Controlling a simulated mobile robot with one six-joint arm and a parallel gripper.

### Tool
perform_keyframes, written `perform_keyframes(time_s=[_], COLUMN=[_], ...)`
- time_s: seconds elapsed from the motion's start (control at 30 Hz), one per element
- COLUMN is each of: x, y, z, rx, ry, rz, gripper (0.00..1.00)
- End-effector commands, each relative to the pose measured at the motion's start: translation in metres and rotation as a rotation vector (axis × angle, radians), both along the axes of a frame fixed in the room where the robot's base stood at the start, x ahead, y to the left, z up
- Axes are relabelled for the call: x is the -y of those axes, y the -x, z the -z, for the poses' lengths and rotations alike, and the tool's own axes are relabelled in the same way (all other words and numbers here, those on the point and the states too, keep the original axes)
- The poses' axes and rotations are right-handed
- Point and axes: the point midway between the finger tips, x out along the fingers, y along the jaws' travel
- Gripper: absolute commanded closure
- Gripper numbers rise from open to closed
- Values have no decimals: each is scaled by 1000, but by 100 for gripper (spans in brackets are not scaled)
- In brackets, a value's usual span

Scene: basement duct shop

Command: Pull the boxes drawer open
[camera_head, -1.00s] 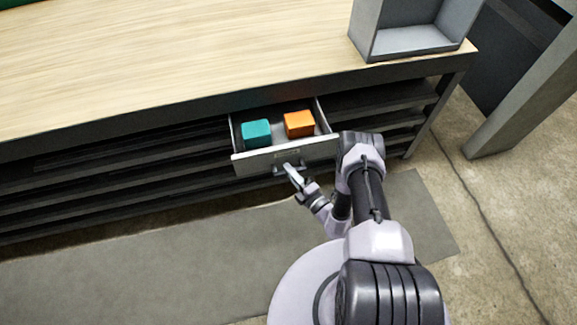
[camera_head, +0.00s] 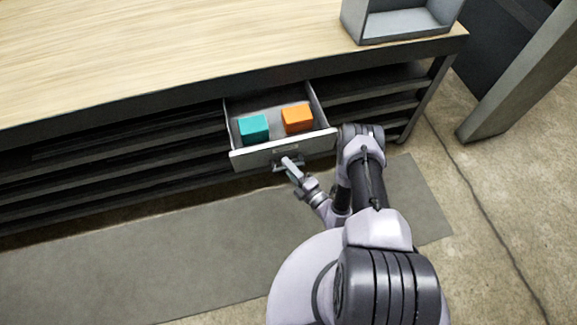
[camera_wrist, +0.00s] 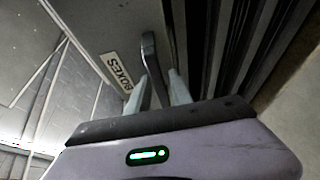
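The boxes drawer (camera_head: 281,150) is pulled part way out from under the workbench and is open at the top. A teal block (camera_head: 253,128) lies in its left part and an orange block (camera_head: 297,118) in its right part. My gripper (camera_head: 289,166) is at the middle of the drawer front. In the wrist view, a label reading "BOXES" (camera_wrist: 116,72) shows beside the handle (camera_wrist: 149,46). The fingers of my gripper (camera_wrist: 160,88) lie on either side of the handle and appear closed on it. The exact finger contact is hard to see.
The wooden workbench (camera_head: 150,60) spans the back, with dark shelves (camera_head: 120,165) below. A grey open box (camera_head: 400,24) stands on its right end. A grey post (camera_head: 515,75) stands at the right. A grey mat (camera_head: 150,250) covers the floor in front.

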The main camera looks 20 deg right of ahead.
Motion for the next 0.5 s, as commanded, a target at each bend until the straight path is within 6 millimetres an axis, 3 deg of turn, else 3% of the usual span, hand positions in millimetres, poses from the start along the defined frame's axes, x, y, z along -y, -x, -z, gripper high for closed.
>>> perform_keyframes(time_s=[0.37, 0.5], x=[2, 11], y=[2, 23], z=[0, -2], rx=[-1, -4], ry=[0, -2], rz=[2, 6], gripper=[65, 65])
